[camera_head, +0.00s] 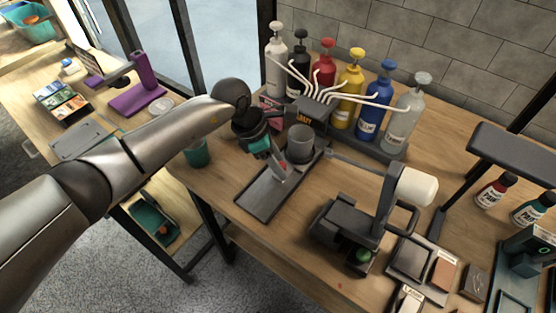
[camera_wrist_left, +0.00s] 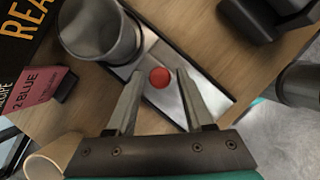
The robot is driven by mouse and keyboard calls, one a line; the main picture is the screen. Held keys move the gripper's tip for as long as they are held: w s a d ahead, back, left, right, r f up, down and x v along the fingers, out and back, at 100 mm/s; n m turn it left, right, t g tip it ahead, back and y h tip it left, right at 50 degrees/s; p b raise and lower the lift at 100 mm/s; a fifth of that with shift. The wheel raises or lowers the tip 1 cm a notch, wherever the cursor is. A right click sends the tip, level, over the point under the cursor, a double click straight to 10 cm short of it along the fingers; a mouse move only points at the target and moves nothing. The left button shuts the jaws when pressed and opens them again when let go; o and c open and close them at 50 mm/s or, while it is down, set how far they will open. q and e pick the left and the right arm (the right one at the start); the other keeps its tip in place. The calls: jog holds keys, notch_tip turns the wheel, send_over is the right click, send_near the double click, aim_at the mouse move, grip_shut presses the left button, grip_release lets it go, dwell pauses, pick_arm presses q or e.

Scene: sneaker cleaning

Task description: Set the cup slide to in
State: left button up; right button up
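The cup slide is a long dark grey track (camera_head: 262,197) on the wooden table, with a paler plate that also shows in the left wrist view (camera_wrist_left: 215,100). A grey cup (camera_head: 300,140) stands upright at its far end, by the dispenser; in the left wrist view the cup (camera_wrist_left: 88,38) is at upper left. A round red knob (camera_wrist_left: 160,78) sits on the slide near the cup. My left gripper (camera_head: 279,167) is low over the slide. Its fingers are apart on either side of the knob, with gaps visible. My right gripper is not in view.
The dispenser (camera_head: 306,113) with white tubes and several coloured pump bottles stands behind the cup. A green cup (camera_head: 196,153) is left of the slide. A dark machine with a white cylinder (camera_head: 413,187) stands to the right. A pink card (camera_wrist_left: 40,95) is beside the slide.

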pick_arm(q)
grip_shut()
dwell(1.1)
